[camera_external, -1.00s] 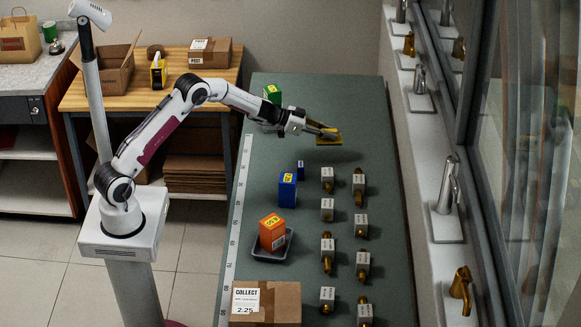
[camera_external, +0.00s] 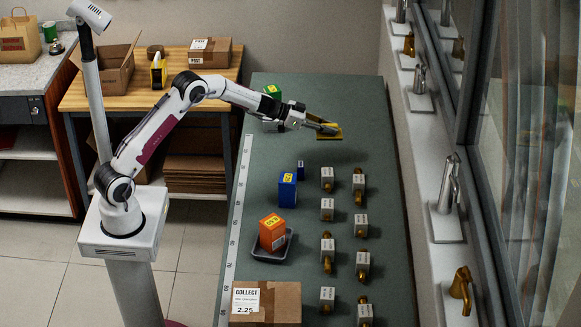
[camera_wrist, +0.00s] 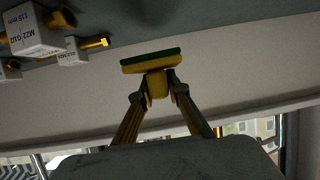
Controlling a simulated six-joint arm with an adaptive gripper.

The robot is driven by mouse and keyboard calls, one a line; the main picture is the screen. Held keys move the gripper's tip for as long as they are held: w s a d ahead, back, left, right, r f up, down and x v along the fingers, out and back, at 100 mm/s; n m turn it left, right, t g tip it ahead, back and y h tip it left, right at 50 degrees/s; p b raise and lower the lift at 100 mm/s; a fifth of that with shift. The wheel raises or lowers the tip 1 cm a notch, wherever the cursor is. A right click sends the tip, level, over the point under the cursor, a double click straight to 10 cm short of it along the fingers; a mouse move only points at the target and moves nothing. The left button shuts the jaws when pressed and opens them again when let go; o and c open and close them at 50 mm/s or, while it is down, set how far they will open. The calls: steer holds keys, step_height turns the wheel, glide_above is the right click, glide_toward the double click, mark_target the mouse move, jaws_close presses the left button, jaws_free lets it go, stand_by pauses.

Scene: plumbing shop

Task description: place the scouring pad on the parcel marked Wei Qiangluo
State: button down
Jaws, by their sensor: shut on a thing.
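The scouring pad (camera_external: 330,134) is yellow with a dark green layer, seen edge-on in the wrist view (camera_wrist: 151,61). My gripper (camera_external: 328,129) is shut on it and holds it tilted above the far part of the green bench. In the wrist view my gripper's fingers (camera_wrist: 157,85) close on the yellow side. A brown cardboard parcel (camera_external: 281,298) with a white COLLECT label reading 2.25 stands at the near end of the bench. Another parcel (camera_external: 210,52) with a white label sits on the wooden table at the back. The name Wei Qiangluo cannot be read on either.
Several brass valves with white tags (camera_external: 327,250) stand in two rows on the bench (camera_external: 275,152). A window ledge borders the right.

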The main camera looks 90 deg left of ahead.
steer(key=w+d+r+m+h, duration=0.2)
steer(key=w+d, duration=0.1)
steer(key=d, duration=0.9)
steer(key=w+d+r+m+g+h, duration=0.1)
steer(key=w+d+r+m+h, duration=0.15)
steer(key=d, duration=0.95)
steer(key=w+d+r+m+h, duration=0.2)
steer(key=w+d, duration=0.2)
steer(key=d, duration=0.9)
steer(key=s+d+r+m+g+h, duration=0.1)
steer(key=s+d+m+g+h, duration=0.15)
steer(key=d, duration=0.95)
steer(key=s+d+r+m+g+h, duration=0.2)
steer(key=s+d+h, duration=0.15)
steer(key=d, duration=0.85)
steer(key=s+d+m+g+h, duration=0.1)
steer(key=s+d+m+g, duration=0.6)
steer(key=s+d, duration=1.2)
steer(key=shift+s+r+m+g+h, duration=0.35)
steer(key=shift+s+r+g, duration=0.1)
steer(key=shift+s, duration=0.8)
steer(key=shift+f, duration=0.1)
